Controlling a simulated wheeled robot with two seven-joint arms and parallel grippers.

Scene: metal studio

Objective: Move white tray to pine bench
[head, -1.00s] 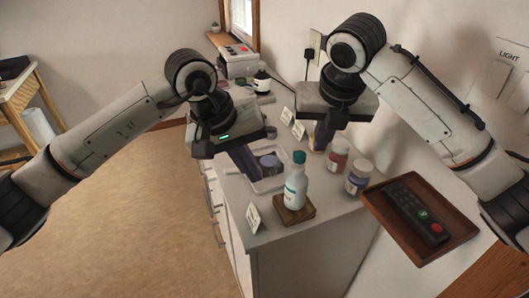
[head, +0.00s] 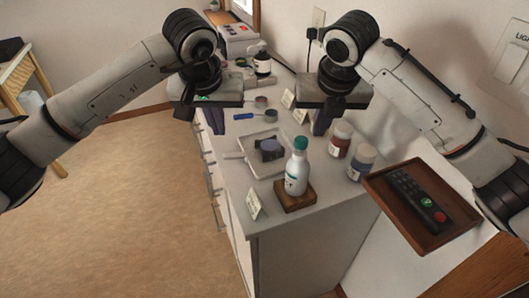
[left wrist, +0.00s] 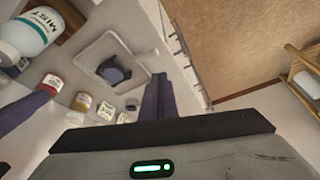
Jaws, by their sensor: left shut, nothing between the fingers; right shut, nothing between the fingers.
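The white tray (head: 267,171) lies on the grey-white cabinet top, with a dark blue-purple round item (head: 270,149) in it. The tray also shows in the left wrist view (left wrist: 88,52). My left gripper (head: 217,131) is shut and empty, above the cabinet's left edge, left of the tray and apart from it. My right gripper (head: 319,132) is shut and empty, above the cabinet top to the right of the tray. The pine bench (head: 22,76) stands at the far left, partly cut off; a wooden frame (left wrist: 303,66) at the right of the wrist view looks like it.
A teal-capped bottle (head: 297,168) on a wooden block (head: 294,196) stands close in front of the tray. Two jars (head: 340,140) (head: 361,163) and small cards stand to the right. A brown tray (head: 386,205) holds a remote (head: 418,198). The floor (head: 130,215) at left is clear.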

